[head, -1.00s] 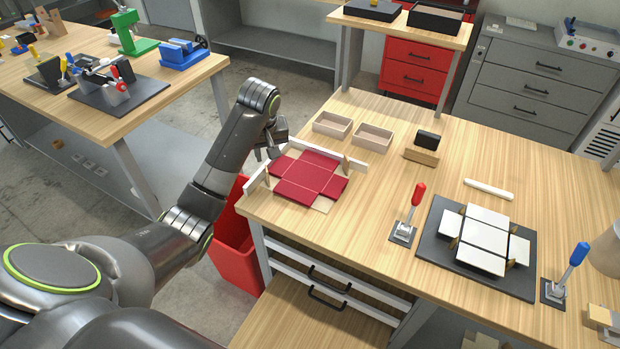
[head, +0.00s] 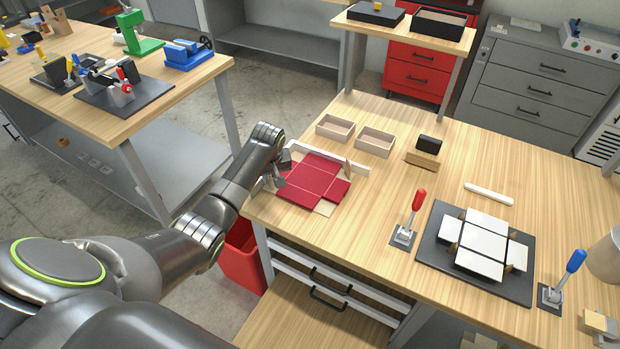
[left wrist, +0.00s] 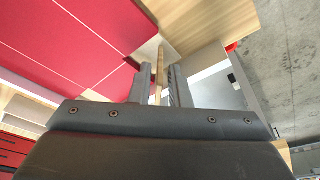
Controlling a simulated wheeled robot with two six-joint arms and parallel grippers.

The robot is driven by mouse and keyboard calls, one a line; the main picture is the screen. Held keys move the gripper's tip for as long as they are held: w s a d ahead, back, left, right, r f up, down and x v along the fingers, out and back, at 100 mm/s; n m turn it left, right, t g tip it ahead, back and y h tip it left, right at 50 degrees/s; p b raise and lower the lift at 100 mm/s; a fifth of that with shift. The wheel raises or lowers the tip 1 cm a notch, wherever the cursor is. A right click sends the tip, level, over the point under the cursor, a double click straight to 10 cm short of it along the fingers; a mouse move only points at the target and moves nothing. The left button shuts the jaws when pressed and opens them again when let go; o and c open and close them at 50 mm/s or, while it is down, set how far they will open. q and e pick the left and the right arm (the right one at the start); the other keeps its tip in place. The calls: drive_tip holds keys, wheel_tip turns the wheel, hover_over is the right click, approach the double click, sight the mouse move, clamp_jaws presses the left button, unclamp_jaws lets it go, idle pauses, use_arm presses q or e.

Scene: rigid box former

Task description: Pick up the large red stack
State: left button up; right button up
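The large red stack (head: 312,180) is a flat, cross-shaped pile of creased red sheets on the bench, inside a low white corner fence (head: 330,158). In the left wrist view the red stack (left wrist: 75,45) fills the upper left. My left gripper (head: 279,176) is at the stack's left edge and hides part of it. In the left wrist view my left gripper (left wrist: 160,80) has its fingers apart, with a thin tan strip (left wrist: 158,75) showing between them. I cannot tell whether the fingers touch the stack. My right gripper is not in view.
Two shallow wooden trays (head: 335,127) stand behind the stack. A red-handled clamp (head: 409,218) and a dark plate with white panels (head: 475,250) are to its right. A red bin (head: 241,258) stands below the bench's left edge. The bench between stack and clamp is clear.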

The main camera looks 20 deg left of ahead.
use_arm(q)
drive_tip(key=shift+x, duration=1)
clamp_jaws()
